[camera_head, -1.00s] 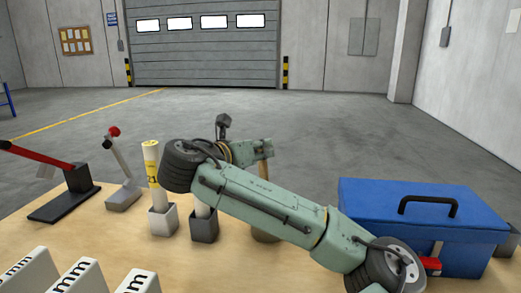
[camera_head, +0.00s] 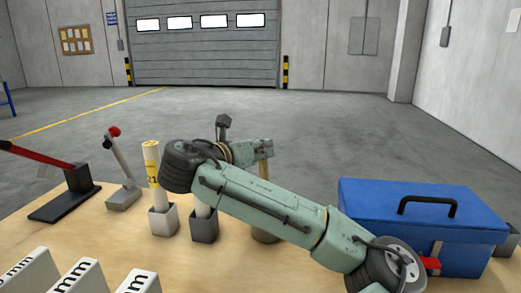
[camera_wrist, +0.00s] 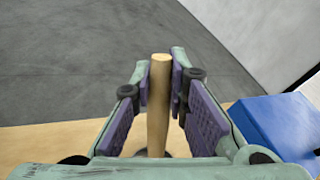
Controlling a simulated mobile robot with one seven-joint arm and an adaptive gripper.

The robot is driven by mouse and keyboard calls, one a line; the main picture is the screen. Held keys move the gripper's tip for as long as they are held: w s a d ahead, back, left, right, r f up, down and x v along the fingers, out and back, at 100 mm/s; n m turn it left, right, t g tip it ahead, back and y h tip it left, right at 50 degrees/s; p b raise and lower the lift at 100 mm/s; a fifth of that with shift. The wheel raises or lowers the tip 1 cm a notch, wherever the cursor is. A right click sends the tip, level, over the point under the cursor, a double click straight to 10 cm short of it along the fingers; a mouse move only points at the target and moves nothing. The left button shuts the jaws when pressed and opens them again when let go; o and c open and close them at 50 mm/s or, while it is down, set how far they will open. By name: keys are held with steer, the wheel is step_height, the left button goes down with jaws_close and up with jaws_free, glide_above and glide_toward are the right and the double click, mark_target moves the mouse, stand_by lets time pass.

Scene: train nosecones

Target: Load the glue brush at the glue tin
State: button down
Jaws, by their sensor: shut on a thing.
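My gripper (camera_wrist: 160,82) is shut on the wooden handle of the glue brush (camera_wrist: 158,108), which stands between the purple finger pads in the wrist view. The handle's top (camera_head: 265,150) also shows just past my wrist in the head view. The brush's lower end is hidden. A brownish round container, probably the glue tin (camera_head: 264,237), stands on the table below the handle, mostly covered by my arm. I cannot tell whether the bristles are inside it.
A blue toolbox (camera_head: 420,225) stands at the right of the wooden table (camera_head: 120,235). Two grey holders with rolls, one a yellow-marked roll (camera_head: 152,165), stand left of my arm. A red-handled lever tool (camera_head: 65,195) and white mm-marked blocks (camera_head: 75,278) are farther left.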

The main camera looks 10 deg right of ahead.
steer(key=shift+r+p, duration=2.75)
steer(key=shift+r, duration=0.75)
